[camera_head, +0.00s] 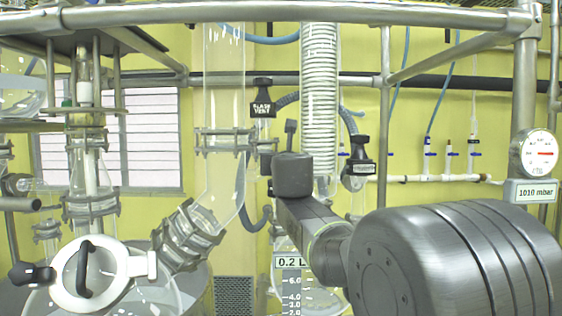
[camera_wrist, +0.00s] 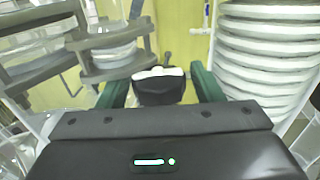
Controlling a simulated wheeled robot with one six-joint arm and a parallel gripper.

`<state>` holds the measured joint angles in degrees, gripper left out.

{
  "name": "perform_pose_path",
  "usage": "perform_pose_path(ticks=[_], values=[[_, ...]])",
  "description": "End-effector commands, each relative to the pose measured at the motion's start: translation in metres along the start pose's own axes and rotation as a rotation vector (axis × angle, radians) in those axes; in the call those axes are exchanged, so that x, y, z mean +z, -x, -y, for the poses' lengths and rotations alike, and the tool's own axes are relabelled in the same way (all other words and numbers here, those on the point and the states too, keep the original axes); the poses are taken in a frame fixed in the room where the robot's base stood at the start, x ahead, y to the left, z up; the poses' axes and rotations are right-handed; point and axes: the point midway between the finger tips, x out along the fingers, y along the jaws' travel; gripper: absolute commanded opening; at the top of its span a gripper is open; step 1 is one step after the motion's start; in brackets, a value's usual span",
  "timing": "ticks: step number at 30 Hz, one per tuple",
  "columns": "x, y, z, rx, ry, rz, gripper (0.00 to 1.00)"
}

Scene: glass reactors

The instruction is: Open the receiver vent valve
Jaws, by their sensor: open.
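My gripper (camera_head: 293,175) reaches away from the camera in the head view, its fingers hidden behind its dark body. In the wrist view its two green fingers (camera_wrist: 160,84) are open. A black valve handle (camera_wrist: 158,90) with a pale top edge lies between them, with gaps on both sides; its label cannot be read there. In the head view, a black tag reading "FLASK VENT" (camera_head: 262,104) hangs above and left of the gripper. Another black-tagged valve (camera_head: 360,168) is to the right of the gripper, its text too small to read. Neither tag visibly reads "receiver vent".
A coiled glass condenser (camera_head: 319,95) stands behind my gripper, close on the right in the wrist view. Metal flanges (camera_head: 225,141) on a glass column are to the left. A steel frame bar (camera_head: 280,13) crosses above. A gauge (camera_head: 535,153) reads beside a "1010 mbar" display (camera_head: 531,192).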

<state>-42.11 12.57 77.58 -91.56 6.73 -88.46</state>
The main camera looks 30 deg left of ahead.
Motion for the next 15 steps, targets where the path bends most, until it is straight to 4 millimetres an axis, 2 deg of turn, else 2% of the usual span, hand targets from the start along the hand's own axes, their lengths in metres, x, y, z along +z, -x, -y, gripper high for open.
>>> perform_pose_path(ticks=[15], values=[[0.0024,-0.0008,-0.0020,-0.349,0.001,-0.002,0.60]])
